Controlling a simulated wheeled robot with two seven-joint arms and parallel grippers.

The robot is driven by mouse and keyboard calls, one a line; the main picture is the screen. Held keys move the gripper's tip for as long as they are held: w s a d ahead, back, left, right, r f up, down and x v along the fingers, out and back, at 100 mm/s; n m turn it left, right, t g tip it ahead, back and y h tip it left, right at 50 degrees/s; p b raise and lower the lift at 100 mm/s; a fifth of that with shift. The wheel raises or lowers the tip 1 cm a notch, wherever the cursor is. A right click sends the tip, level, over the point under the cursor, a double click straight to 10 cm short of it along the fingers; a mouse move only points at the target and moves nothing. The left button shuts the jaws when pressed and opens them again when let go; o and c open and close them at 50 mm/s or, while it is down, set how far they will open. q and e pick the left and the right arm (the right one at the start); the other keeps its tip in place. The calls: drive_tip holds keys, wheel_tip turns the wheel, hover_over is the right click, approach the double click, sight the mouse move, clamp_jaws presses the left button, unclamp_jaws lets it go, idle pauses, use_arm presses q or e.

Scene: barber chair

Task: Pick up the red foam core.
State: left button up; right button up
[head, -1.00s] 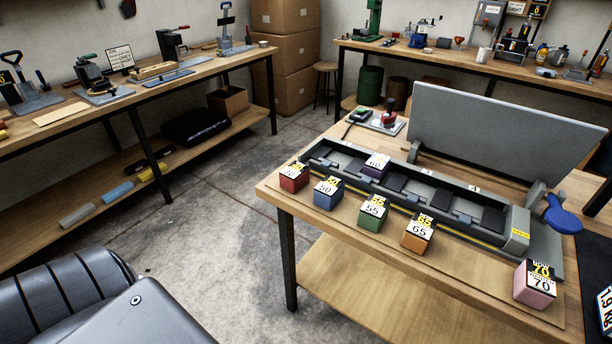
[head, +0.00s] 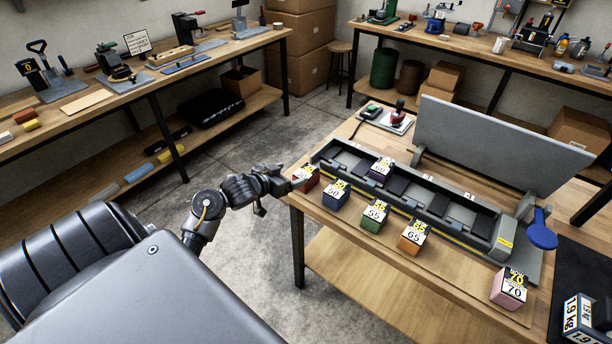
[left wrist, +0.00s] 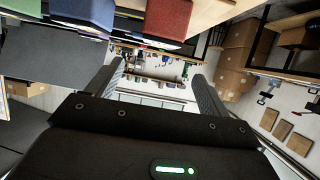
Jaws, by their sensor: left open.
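The red foam core (head: 306,180) stands at the left end of a row of numbered blocks, on the near left corner of the workbench. My left gripper (head: 282,183) is at that corner, just left of the red core, with its tips close to it; the head view does not show whether they touch. In the left wrist view my left gripper (left wrist: 158,72) has its two fingers apart with nothing between them. The red core (left wrist: 167,18) shows there above the fingertips at the top edge, partly cut off. My right gripper is not in view.
A blue block (head: 335,197) stands right of the red core; green, orange and pink blocks follow along the bench edge.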

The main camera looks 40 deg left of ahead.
sight(308, 170)
use_arm(q)
drive_tip(key=x, duration=0.5)
drive_tip(key=shift+w+f, duration=0.15)
drive_tip(key=shift+w, duration=0.1)
drive_tip(key=shift+w+d+f+p, duration=0.1)
drive_tip(key=shift+w+f+p, duration=0.05)
drive_tip(key=shift+w+p, duration=0.25)
drive_tip(key=x, duration=0.3)
drive_tip(key=shift+w+f+p, duration=0.1)
drive_tip(key=shift+f+p, duration=0.25)
drive_tip(key=shift+f, duration=0.1)
drive_tip(key=shift+w+f, duration=0.25)
drive_tip(key=shift+w, duration=0.1)
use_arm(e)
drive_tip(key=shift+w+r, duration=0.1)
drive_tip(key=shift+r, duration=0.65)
use_arm(q)
drive_tip(key=c, duration=1.1)
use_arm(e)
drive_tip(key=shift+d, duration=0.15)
use_arm(q)
drive_tip(key=shift+r, duration=0.1)
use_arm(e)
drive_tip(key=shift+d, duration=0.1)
